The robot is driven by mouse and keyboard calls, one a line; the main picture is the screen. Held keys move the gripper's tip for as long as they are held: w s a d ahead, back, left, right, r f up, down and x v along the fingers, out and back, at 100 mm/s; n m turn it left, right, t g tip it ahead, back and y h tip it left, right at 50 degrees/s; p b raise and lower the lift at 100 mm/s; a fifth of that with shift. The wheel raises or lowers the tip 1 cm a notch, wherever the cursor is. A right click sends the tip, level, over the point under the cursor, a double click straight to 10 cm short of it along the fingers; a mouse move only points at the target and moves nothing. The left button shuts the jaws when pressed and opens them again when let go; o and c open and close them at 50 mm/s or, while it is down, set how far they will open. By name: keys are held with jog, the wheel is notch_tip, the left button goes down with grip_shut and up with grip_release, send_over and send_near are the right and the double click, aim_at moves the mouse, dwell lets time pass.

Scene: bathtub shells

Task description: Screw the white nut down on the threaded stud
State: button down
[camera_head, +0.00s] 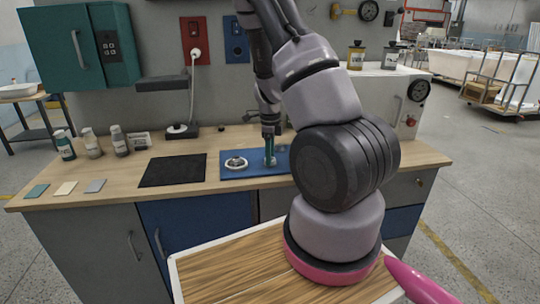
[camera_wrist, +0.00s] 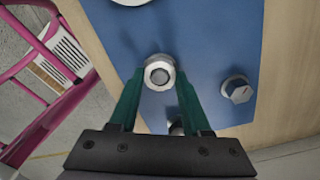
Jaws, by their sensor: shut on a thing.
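The white nut (camera_wrist: 160,63) is a pale ring between my green fingertips in the wrist view, with a grey round centre that looks like the end of the threaded stud (camera_wrist: 159,75). My gripper (camera_wrist: 160,76) is shut on the nut from both sides, over the blue mat. In the head view my gripper (camera_head: 270,158) points straight down at the right part of the blue mat (camera_head: 230,175). The nut is small there and partly hidden by the fingers. How far down the stud the nut sits cannot be told.
A metal hex piece (camera_wrist: 237,89) is on the mat, right of my fingers. A round white fitting (camera_head: 236,163) lies left of my gripper. A black mat (camera_head: 172,171) is farther left, beyond bare wood. Bottles (camera_head: 92,143) and sample tiles (camera_head: 66,188) are at the bench's left end.

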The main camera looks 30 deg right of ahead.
jog(key=m, duration=0.4)
jog(key=shift+m, duration=0.4)
jog(key=m, duration=0.3)
jog(key=shift+m, duration=0.3)
jog(key=shift+c, duration=1.4)
grip_release()
jog(key=shift+c, duration=0.8)
